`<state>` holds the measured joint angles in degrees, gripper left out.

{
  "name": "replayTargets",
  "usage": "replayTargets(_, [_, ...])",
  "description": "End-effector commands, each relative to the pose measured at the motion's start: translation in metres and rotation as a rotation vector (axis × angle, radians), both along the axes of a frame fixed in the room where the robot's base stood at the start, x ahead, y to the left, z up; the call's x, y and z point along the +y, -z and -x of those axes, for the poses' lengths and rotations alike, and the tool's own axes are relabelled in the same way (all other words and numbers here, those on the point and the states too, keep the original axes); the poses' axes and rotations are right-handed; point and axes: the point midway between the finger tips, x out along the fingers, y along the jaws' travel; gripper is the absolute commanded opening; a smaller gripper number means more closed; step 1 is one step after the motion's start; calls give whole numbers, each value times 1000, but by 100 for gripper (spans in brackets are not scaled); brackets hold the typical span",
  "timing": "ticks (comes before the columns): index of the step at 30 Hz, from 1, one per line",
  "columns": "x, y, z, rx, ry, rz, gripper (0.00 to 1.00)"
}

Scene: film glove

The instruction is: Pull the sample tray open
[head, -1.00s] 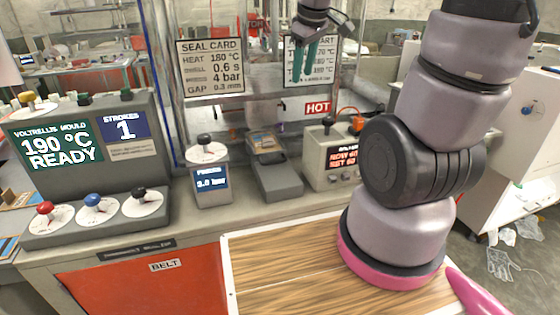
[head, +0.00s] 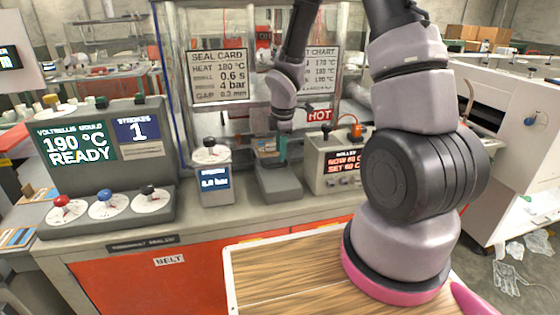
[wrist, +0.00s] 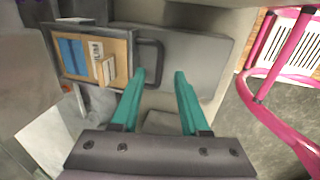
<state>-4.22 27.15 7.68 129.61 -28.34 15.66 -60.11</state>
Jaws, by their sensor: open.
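The sample tray (wrist: 84,62) is a shallow dark-edged tray holding blue and tan pieces, on the left in the wrist view. A dark loop handle (wrist: 158,62) is on its right side, above the grey body (wrist: 205,62). In the head view the tray (head: 266,146) sits at the back of the grey unit (head: 279,182) on the bench. My gripper (wrist: 160,74) is open, its teal fingers close to the handle; the left fingertip overlaps the handle in the picture. I cannot tell whether they touch. In the head view my gripper (head: 282,148) is beside the tray, partly hidden.
A pressure box (head: 212,180) stands left of the unit and a roller controller (head: 335,165) with cable stands right. A clear-walled enclosure rises behind. A pink rail (wrist: 270,85) shows right in the wrist view.

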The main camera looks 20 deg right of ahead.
Motion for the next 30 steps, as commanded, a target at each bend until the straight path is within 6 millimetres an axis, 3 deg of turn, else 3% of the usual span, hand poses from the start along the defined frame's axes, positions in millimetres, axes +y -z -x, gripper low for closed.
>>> replayTargets(3, [1, 22, -3, 4, -1, 1, 45])
replayTargets(9, [0, 42, -8, 1, 2, 1, 45])
replayTargets(20, [0, 47, -10, -1, 3, -1, 45])
replayTargets(23, [0, 47, -10, -1, 3, -1, 6])
replayTargets(24, [0, 47, -10, -1, 3, -1, 0])
replayTargets(30, [0, 47, -10, -1, 3, -1, 0])
